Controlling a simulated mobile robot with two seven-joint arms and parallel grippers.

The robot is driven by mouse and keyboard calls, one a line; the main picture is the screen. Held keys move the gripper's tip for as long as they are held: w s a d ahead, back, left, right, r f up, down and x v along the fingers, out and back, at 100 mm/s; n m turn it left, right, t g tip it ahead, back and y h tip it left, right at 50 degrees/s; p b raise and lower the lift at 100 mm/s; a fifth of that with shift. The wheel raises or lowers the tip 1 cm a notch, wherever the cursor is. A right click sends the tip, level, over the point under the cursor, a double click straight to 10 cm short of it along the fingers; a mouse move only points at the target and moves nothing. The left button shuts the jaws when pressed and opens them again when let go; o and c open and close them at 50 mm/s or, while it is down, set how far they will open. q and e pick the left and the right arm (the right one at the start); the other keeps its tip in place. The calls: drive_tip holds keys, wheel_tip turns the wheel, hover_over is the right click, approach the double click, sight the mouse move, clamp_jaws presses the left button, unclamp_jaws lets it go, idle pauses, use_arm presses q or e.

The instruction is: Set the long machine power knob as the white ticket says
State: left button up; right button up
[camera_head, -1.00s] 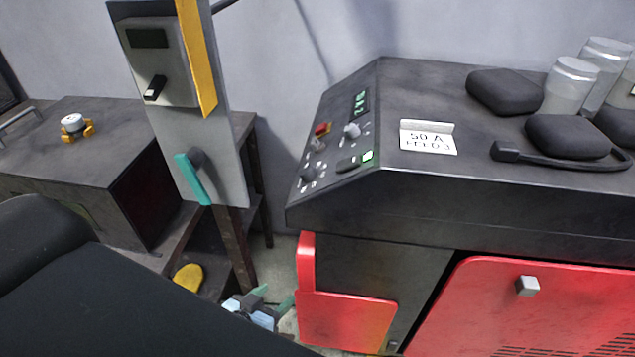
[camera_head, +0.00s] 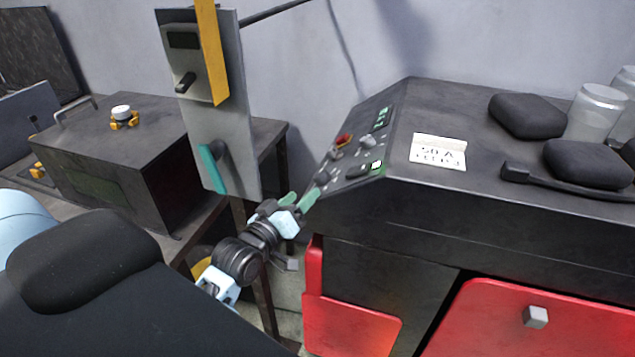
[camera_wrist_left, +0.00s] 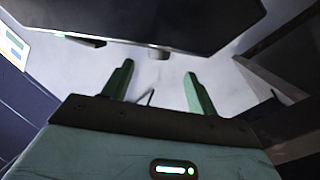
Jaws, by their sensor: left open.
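The long black machine (camera_head: 440,215) has a sloping control panel at its left end. The panel carries a grey knob (camera_head: 366,143), a dark knob (camera_head: 322,177) near the lower edge, a red switch (camera_head: 343,140) and a green lit display (camera_head: 381,118). I cannot read the labels to tell which is the power knob. The white ticket (camera_head: 438,151) stands on the machine top; it seems to read 50 A, with FEED 3 below. My left gripper (camera_head: 300,197) is open and empty, just below the panel's lower left. Its green fingers also show in the left wrist view (camera_wrist_left: 157,82), apart from the dark panel (camera_wrist_left: 160,18).
A grey post panel (camera_head: 235,130) with a teal lever (camera_head: 212,168) stands close left of my gripper. Dark pads (camera_head: 526,115) and clear jars (camera_head: 596,112) sit on the machine top. A dark box (camera_head: 125,150) with a yellow-and-white valve (camera_head: 122,115) is at left.

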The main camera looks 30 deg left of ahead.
sight(317, 181)
use_arm(q)
drive_tip(key=shift+w+p, duration=0.3)
drive_tip(key=shift+w, duration=3.3)
drive_tip(key=c, duration=1)
